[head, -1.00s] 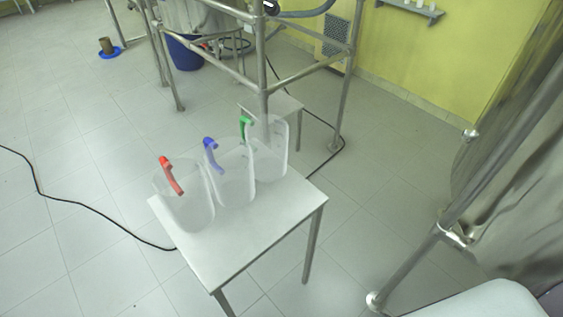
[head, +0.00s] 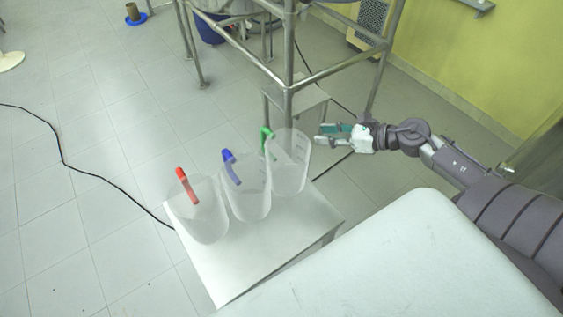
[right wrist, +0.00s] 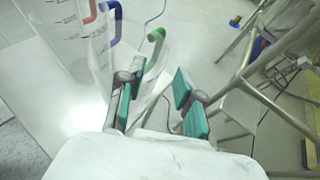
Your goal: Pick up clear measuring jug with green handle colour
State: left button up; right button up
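The clear measuring jug with the green handle (head: 289,170) stands upright on a small white table (head: 232,268), rightmost of three jugs. Its green handle (head: 266,140) is on its far left side in the head view. My right gripper (head: 322,135) is just right of this jug, apart from it and empty. In the right wrist view the fingers of my right gripper (right wrist: 158,92) are spread, and the green handle (right wrist: 155,38) shows beyond and between them. My left gripper is not in view.
A clear jug with a blue handle (head: 247,190) stands beside the green-handled one, and a red-handled jug (head: 204,215) stands left of it. A metal frame (head: 289,60) rises behind the table. A black cable (head: 62,160) lies on the floor.

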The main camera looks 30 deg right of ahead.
aim_at(297, 131)
jog(key=x, duration=0.3)
jog(key=b+x, duration=0.1)
jog(key=x, duration=0.2)
jog(key=d+x, duration=0.1)
jog(key=x, duration=0.2)
jog(key=shift+w+a+f+b, duration=0.15)
jog(key=shift+w+b, duration=0.2)
jog(key=shift+w, duration=0.1)
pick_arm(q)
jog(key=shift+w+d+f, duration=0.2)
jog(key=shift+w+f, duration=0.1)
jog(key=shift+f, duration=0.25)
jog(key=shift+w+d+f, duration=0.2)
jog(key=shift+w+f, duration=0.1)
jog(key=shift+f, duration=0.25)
pick_arm(e)
jog(key=shift+s, duration=0.1)
grip_shut()
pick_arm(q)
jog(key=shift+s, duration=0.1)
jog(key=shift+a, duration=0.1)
